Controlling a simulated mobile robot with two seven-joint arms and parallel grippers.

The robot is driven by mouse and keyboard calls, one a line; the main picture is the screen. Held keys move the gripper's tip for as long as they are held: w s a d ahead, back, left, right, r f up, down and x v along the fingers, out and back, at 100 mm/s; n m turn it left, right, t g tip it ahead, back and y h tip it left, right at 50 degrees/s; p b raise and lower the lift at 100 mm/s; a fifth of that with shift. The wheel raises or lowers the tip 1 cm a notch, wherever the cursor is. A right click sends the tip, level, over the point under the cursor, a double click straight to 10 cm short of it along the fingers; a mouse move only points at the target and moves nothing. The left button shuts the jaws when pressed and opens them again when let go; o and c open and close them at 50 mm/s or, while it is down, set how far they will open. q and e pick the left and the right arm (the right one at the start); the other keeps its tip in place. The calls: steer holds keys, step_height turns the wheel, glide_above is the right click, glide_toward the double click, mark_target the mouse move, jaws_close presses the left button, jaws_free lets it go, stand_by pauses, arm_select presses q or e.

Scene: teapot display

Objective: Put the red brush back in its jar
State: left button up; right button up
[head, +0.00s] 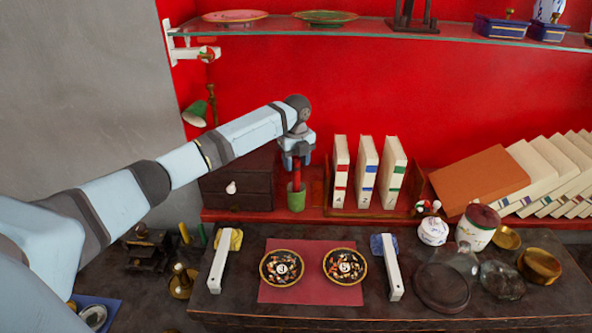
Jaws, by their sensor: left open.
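The red brush (297,175) is upright on the red ledge side of the scene, directly under my left gripper (297,163). Its lower end meets the mouth of a small green jar (296,201) and seems to be inside it; the depth cannot be seen. My left gripper points down and is open around or just above the brush's top end, which it partly hides. Whether the fingers touch the brush cannot be told. My right gripper is not in view.
A dark drawer box (237,188) stands left of the jar. Upright numbered books (367,172) stand close on its right. A glass shelf (380,28) hangs above. In front, a dark table (235,300) holds two bowls on a red mat (312,295).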

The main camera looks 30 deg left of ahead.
arm_select(q)
step_height(320, 180, up, 9)
steer(key=shift+b, duration=0.35)
stand_by(0.3)
